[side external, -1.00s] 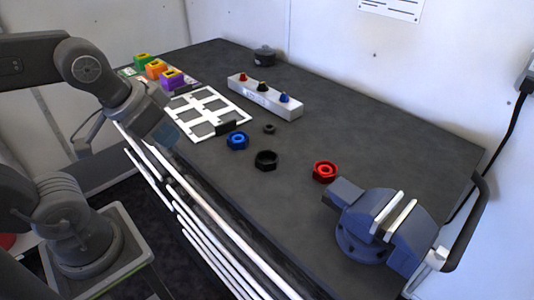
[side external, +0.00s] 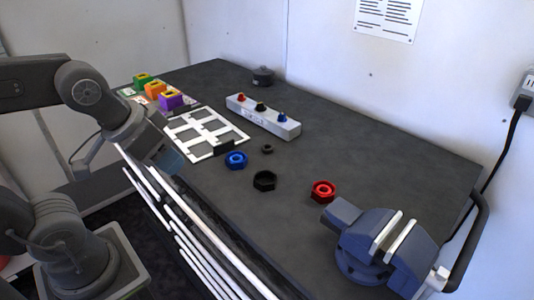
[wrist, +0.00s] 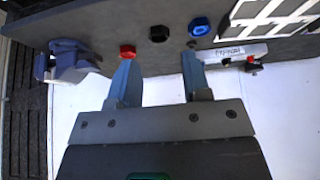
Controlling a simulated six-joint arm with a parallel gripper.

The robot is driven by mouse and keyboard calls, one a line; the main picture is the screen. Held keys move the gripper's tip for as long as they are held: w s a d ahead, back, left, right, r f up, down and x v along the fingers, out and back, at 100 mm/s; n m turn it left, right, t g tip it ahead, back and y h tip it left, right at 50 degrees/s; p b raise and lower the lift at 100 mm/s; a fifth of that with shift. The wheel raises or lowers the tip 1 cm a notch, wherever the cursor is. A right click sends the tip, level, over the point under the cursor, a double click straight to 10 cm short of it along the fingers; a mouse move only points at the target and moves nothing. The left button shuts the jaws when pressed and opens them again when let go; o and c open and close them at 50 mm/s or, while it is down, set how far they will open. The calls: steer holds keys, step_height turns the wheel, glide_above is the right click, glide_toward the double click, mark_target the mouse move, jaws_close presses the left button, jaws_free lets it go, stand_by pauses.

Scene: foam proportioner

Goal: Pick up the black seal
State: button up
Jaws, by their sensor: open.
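A small black ring (side external: 267,149), which looks like the black seal, lies flat on the dark bench between the blue nut and the long grey block. A larger black hexagonal ring (side external: 264,180) lies nearer the bench's front edge; it also shows in the wrist view (wrist: 159,33). In the wrist view the small ring (wrist: 191,44) is a dark spot close to one fingertip. My gripper (wrist: 158,58) is open and empty, its two blue fingers apart. In the side view my gripper (side external: 172,162) is at the bench's front edge, left of the rings and apart from them.
A blue nut (side external: 236,160) and a red nut (side external: 322,191) flank the black pieces. A blue vise (side external: 380,245) stands at the right. A white-framed grid (side external: 205,133), coloured blocks (side external: 171,101) and a grey block with coloured knobs (side external: 262,117) are farther left and back.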

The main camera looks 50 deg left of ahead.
steer(key=o, duration=0.4)
steer(key=w+a+r+m+g, duration=0.15)
steer(key=w+r+m, duration=0.25)
steer(key=w, duration=0.5)
steer(key=m+g, duration=0.4)
steer(key=m, duration=0.7)
glide_above(269, 147)
steer(key=f, duration=1.5)
steer(key=shift+s+a+f, duration=0.15)
steer(key=shift+s+a, duration=0.05)
steer(key=shift+a, duration=0.1)
steer(key=shift+w+d+f, duration=0.1)
steer(key=shift+d+f, duration=0.05)
steer(key=shift+f, duration=1.2)
steer(key=shift+w+d+f, duration=0.1)
steer(key=shift+f, duration=1.25)
